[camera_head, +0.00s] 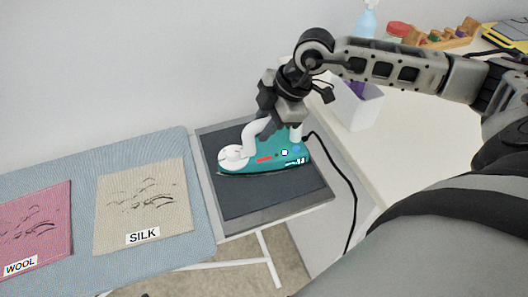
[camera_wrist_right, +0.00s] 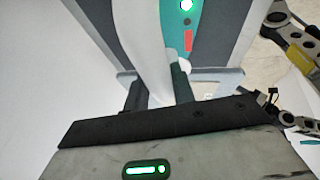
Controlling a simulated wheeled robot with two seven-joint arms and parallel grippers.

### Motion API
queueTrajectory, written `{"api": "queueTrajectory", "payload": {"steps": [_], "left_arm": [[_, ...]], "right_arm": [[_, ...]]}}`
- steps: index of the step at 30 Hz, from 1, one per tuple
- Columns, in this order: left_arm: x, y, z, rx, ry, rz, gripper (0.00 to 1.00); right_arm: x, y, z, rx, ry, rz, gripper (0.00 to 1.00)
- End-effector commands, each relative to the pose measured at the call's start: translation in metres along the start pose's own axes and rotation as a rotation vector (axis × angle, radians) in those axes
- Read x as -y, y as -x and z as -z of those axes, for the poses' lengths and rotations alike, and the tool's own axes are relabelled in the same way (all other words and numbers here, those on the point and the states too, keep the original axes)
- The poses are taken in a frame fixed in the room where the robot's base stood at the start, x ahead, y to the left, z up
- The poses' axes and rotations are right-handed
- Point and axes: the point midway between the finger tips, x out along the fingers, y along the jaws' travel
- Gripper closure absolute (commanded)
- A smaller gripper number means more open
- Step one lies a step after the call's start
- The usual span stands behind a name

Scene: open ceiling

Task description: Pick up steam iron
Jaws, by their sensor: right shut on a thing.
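The steam iron (camera_head: 265,157) is teal and white and sits on the dark rest pad (camera_head: 245,202) at the right end of the ironing board. Its white curved handle rises toward my right gripper (camera_head: 268,120), which comes down from above. In the right wrist view, my right gripper (camera_wrist_right: 160,95) is shut on the white handle of the iron (camera_wrist_right: 140,35). The fingertips are partly hidden behind the handle.
The blue ironing board (camera_head: 65,180) holds a wool cloth (camera_head: 35,228) and a silk cloth (camera_head: 145,208). A black cord (camera_head: 352,195) runs down beside the white table (camera_head: 420,125). A white bin (camera_head: 358,108), a bottle (camera_head: 367,22) and a wooden rack stand on the table.

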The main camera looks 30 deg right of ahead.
Motion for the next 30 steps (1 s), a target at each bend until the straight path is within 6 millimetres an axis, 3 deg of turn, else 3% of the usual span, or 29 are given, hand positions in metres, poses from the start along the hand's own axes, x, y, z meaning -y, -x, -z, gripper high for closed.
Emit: {"api": "queueTrajectory", "payload": {"steps": [21, 30], "left_arm": [[0.0, 0.0, 0.0, -0.001, 0.0, -0.001, 0.48], [-0.001, -0.004, -0.004, 0.001, 0.001, -0.002, 0.48]], "right_arm": [[-0.003, 0.004, 0.003, -0.005, 0.002, -0.009, 1.0], [-0.007, 0.022, 0.01, -0.005, 0.002, -0.011, 1.0]]}}
